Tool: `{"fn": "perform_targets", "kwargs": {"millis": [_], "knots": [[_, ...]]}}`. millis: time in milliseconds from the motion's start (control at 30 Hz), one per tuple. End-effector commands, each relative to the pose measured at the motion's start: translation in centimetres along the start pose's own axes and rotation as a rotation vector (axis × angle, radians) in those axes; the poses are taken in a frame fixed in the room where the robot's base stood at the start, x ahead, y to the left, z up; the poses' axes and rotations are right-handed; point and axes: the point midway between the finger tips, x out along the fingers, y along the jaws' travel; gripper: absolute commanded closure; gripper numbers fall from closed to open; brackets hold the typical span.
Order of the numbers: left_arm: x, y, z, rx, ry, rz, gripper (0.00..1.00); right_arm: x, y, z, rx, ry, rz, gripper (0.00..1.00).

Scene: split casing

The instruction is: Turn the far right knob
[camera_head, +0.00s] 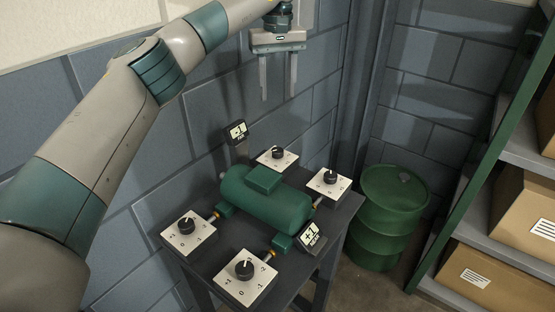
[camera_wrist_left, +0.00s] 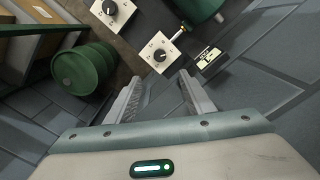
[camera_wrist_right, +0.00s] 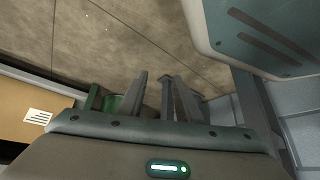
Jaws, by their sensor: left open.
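The far right knob (camera_head: 329,177) is black with a white mark, on a white square plate with printed marks, at the right corner of the dark table. In the left wrist view it shows at the top edge (camera_wrist_left: 110,8). The other far knob (camera_head: 278,152) sits to its left; that one lies beyond my left fingertips in the left wrist view (camera_wrist_left: 161,55). My left gripper (camera_head: 278,96) is open and empty, above and behind the table, apart from the knobs. My right gripper (camera_wrist_right: 161,76) appears open and empty, low over the floor; the head view does not show it.
A green cylinder casing (camera_head: 265,199) lies between the knobs. Two more knobs (camera_head: 186,226) (camera_head: 246,269) are on the near side. Small displays (camera_head: 236,132) (camera_head: 310,236) stand beside the casing. A green barrel (camera_head: 393,205) and shelves with boxes (camera_head: 528,215) are at right; a block wall is behind.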

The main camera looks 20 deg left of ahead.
Motion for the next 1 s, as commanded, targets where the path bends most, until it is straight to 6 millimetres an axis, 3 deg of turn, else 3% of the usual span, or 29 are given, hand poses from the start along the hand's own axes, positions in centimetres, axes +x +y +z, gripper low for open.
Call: {"fn": "perform_targets", "kwargs": {"millis": [100, 667, 1000], "knots": [[1.2, 0.0, 0.0, 0.000, 0.001, 0.001, 0.52, 0.8, -0.2, -0.6, 0.001, 0.024, -0.002, 0.69], [1.6, 0.0, 0.0, 0.001, 0.000, 0.000, 0.52, 0.7, -0.2, -1.0, 0.001, 0.033, -0.003, 0.69], [5.3, 0.0, 0.0, 0.001, -0.003, -0.001, 0.52, 0.3, -0.4, -1.4, -0.001, 0.057, -0.005, 0.69]]}}
